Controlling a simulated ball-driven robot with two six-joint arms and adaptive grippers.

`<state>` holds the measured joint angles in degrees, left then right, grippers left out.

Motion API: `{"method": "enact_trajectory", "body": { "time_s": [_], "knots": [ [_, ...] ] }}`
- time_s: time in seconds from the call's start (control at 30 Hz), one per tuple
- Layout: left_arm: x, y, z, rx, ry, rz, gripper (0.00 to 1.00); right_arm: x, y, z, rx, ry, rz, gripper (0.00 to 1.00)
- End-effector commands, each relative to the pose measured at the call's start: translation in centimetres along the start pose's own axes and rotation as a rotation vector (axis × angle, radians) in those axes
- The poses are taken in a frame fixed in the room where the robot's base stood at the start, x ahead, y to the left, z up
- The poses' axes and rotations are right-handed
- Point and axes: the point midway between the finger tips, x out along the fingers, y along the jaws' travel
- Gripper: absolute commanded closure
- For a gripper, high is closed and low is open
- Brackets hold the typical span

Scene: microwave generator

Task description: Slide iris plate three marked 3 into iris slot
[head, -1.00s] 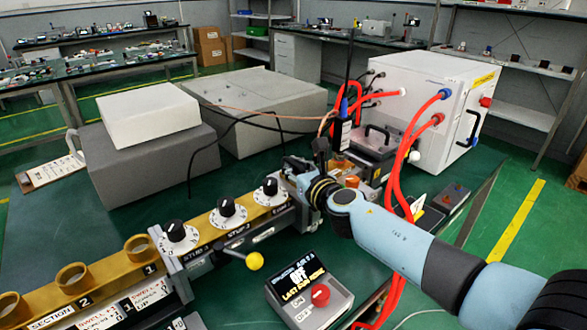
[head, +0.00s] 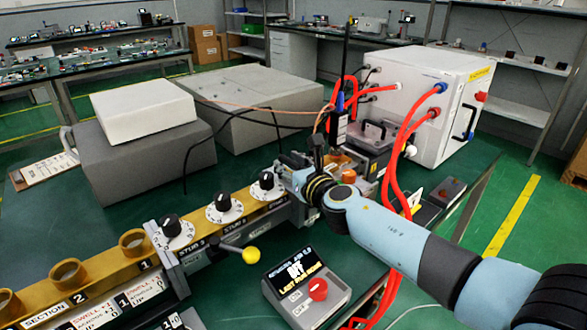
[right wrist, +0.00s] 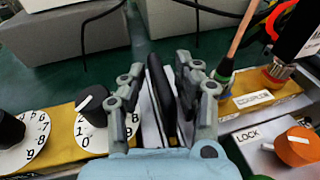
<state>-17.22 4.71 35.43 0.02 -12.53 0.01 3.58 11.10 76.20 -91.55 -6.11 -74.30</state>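My right gripper (head: 292,172) reaches in from the right over the brass waveguide, at the gap beyond the stub dials. In the right wrist view my right gripper (right wrist: 160,72) has its fingers close on both sides of an upright black piece with pale edges, which I take to be the iris plate (right wrist: 160,85). The fingers appear closed on it. No 3 can be read on it. The iris slot seems to lie below the fingers; the gripper hides it, so how deep the plate sits cannot be told. My left gripper is out of view.
Stub dials (head: 223,207) line the waveguide to the left. A lever with a yellow ball (head: 252,253) and a control box (head: 305,288) stand in front. Red hoses (head: 385,200) run close beside my right arm. An orange lock knob (right wrist: 298,146) is right of the fingers.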

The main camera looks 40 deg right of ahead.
Motion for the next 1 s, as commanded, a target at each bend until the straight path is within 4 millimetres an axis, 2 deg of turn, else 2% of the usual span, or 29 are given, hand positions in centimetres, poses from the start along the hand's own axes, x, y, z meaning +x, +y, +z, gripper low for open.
{"method": "enact_trajectory", "body": {
  "time_s": [0.03,0.23,0.4,0.6,0.77,1.0],
  "knots": [
    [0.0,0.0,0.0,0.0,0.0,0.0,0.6,-0.5,-0.1,-0.8,0.002,0.012,-0.001,0.67],
    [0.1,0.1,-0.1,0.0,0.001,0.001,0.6,-2.7,0.0,-0.8,0.005,0.014,0.0,0.67],
    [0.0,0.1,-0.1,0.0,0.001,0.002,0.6,-7.0,0.1,-0.6,0.003,0.009,0.002,0.67],
    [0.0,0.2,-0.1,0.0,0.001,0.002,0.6,-10.6,0.2,-0.3,0.003,0.005,0.003,0.67],
    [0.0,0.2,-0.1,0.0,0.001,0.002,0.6,-11.9,0.2,-0.1,0.002,0.002,0.002,0.67],
    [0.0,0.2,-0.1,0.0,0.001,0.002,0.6,-12.1,0.2,0.0,0.001,0.0,0.001,0.67]
  ]
}}
